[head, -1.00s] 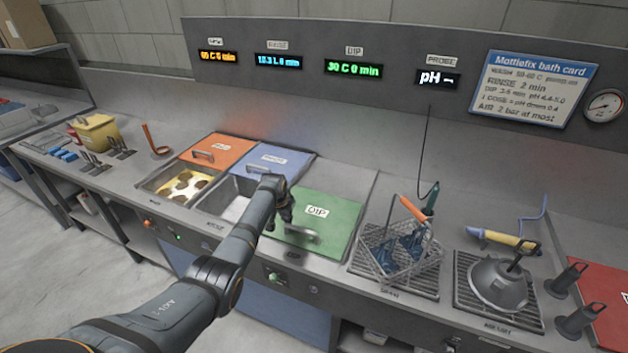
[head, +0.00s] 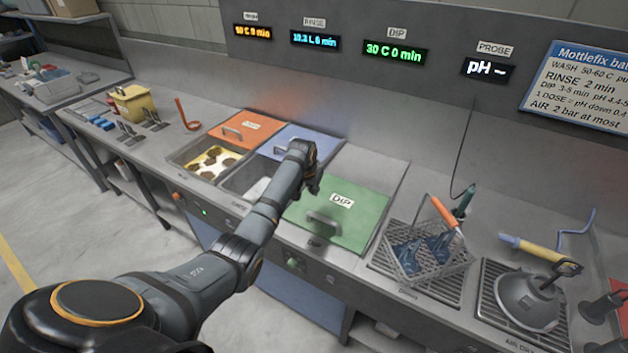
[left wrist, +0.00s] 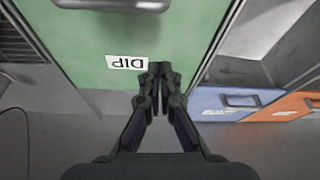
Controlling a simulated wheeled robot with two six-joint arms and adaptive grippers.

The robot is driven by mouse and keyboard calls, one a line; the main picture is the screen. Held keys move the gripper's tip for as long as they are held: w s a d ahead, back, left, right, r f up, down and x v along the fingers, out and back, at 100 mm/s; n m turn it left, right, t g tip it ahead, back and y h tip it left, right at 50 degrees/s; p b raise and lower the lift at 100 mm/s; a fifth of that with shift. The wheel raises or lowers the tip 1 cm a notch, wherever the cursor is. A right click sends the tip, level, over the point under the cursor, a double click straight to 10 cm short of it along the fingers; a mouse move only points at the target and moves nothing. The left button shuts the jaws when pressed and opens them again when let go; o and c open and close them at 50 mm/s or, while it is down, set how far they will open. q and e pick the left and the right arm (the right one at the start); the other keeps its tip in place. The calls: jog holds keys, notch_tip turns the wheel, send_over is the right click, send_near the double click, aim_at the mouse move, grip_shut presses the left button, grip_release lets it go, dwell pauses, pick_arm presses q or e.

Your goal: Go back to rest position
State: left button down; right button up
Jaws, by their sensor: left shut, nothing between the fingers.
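My left arm reaches in from the lower left in the head view. Its gripper (head: 313,185) hangs at the left edge of the green DIP lid (head: 350,208), partly hidden behind the wrist. In the left wrist view the fingers (left wrist: 158,75) are together and empty, above the green lid (left wrist: 120,25) near its DIP label. The lid lies flat over its bath, with its handle (head: 323,222) clear of the fingers. My right gripper does not show in either view.
The open rinse basin (head: 240,180) and the wash bath (head: 207,160) with brown pieces lie left of the lid. Right of it stand a wire basket (head: 430,258) with blue items on a grate and a grey hood (head: 528,298). A probe cable hangs behind the basket.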

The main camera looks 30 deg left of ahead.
pick_arm(q)
jog(key=shift+s+v, duration=0.25)
jog(key=shift+v, duration=2.4)
jog(key=s+d+f+m, duration=0.1)
jog(key=s+d+f, duration=0.4)
jog(key=s+f, duration=0.6)
jog(key=s+d+r+m, duration=0.1)
jog(key=s+d+r, duration=0.1)
jog(key=s, duration=0.9)
jog(key=s+d+r, duration=0.2)
jog(key=s+d, duration=0.1)
jog(key=s, duration=0.8)
notch_tip(320, 180, down, 29)
jog(key=s+a+g+b, duration=0.2)
jog(key=s+a+b, duration=0.1)
jog(key=s+a+f+b, duration=0.1)
jog(key=s+f, duration=1.6)
jog(key=s, duration=0.1)
jog(key=shift+f+n+g+b, duration=0.25)
jog(key=shift+n+g+b, duration=0.05)
jog(key=shift+g, duration=0.1)
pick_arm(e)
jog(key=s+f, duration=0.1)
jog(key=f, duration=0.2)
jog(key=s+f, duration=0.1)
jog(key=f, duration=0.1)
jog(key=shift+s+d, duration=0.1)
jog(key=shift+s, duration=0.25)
